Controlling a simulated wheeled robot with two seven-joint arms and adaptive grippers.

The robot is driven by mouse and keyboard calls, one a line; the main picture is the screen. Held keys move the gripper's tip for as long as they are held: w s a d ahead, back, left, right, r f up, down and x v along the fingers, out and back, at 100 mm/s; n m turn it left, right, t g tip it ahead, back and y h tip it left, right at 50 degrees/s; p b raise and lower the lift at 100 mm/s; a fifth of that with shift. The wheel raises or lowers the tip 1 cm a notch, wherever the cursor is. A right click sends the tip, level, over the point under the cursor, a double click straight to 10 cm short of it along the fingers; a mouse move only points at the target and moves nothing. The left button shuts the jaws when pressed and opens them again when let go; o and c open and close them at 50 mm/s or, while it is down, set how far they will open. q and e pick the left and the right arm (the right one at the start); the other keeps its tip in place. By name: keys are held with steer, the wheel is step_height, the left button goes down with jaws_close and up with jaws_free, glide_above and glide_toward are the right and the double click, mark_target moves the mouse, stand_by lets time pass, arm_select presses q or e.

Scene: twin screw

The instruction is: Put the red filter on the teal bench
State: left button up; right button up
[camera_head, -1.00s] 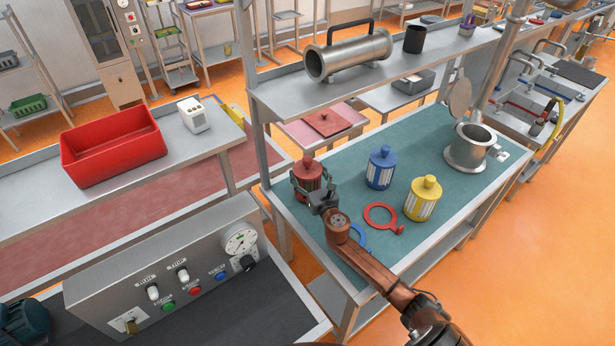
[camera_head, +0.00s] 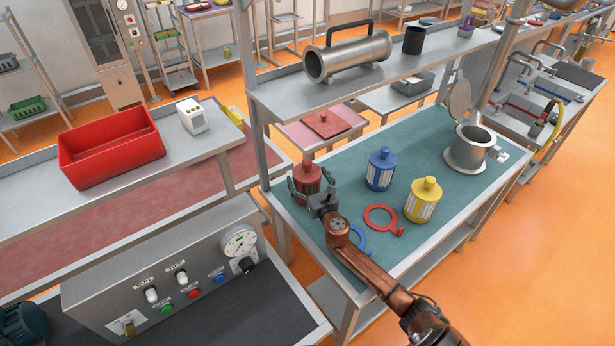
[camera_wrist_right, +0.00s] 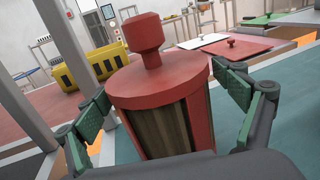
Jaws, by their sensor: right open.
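The red filter (camera_head: 307,178) stands upright on the teal bench (camera_head: 335,167), near its left end beside a shelf post. It also fills the middle of the right wrist view (camera_wrist_right: 160,90), with its knob on top. My right gripper (camera_head: 313,192) is open, with a green-padded finger on each side of the red filter. In the right wrist view the right gripper (camera_wrist_right: 172,112) shows gaps between its pads and the filter's body. The filter's lower part is hidden by the gripper. My left gripper is not in view.
A blue filter (camera_head: 381,169) and a yellow filter (camera_head: 423,200) stand to the right on the bench. A red ring (camera_head: 381,218) and a blue ring (camera_head: 362,243) lie in front. A metal housing (camera_head: 470,150) stands at the right. A shelf (camera_head: 350,85) overhangs the back.

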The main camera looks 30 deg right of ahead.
steer(key=s+a, duration=0.2)
steer(key=s, duration=0.9)
steer(key=shift+s+r+p, duration=0.15)
steer(key=shift+s+p, duration=0.25)
steer(key=shift+a, duration=0.1)
